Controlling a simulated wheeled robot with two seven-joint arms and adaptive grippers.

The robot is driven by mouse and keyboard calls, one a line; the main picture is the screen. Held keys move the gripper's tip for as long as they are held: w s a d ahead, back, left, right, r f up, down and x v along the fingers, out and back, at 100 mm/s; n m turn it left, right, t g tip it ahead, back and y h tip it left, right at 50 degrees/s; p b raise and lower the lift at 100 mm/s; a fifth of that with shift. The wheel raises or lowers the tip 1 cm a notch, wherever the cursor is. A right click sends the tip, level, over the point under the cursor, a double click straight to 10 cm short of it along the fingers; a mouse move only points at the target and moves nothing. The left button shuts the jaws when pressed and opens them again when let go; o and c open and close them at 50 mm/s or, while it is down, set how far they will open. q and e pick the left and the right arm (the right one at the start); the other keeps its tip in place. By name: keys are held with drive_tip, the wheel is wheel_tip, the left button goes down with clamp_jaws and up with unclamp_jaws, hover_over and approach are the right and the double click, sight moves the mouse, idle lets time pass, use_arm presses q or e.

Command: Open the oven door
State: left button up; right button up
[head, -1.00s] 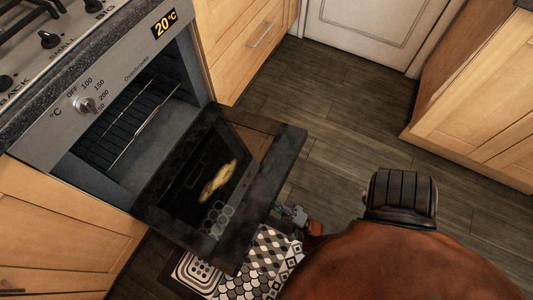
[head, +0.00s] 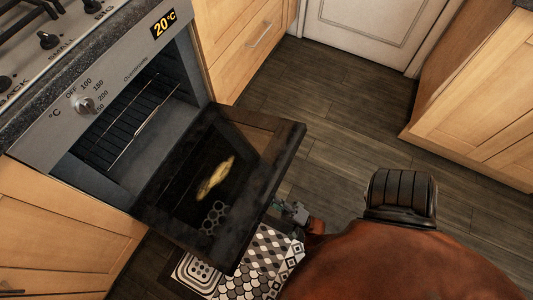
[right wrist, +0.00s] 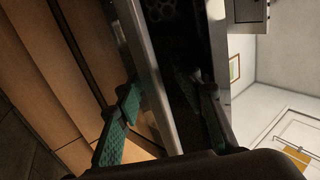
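The oven (head: 60,140) stands at the left of the head view. Its dark door (head: 262,200) is hinged down and well open, with the cavity and wire rack (head: 130,120) exposed. My right gripper (head: 291,211) is low beside the door's outer edge, partly hidden by my own body. In the right wrist view, the door's metal edge (right wrist: 152,75) runs between the spread green fingers of my right gripper (right wrist: 165,105), one on each side. The fingers look open, and I cannot tell whether either touches the door. My left gripper is out of view.
A patterned mat (head: 262,262) lies on the floor below the door. Wooden cabinets (head: 60,235) flank the oven, and another cabinet (head: 480,110) stands at the right. The dark wood floor (head: 340,120) between them is clear.

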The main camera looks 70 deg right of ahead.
sight(267, 192)
wheel_tip(267, 192, up, 6)
drive_tip(key=shift+f, duration=0.3)
idle(0.3)
drive_tip(key=s+f, duration=0.3)
drive_tip(key=f, duration=0.5)
drive_tip(key=shift+s+a, duration=0.25)
idle(0.5)
drive_tip(key=shift+c, duration=0.4)
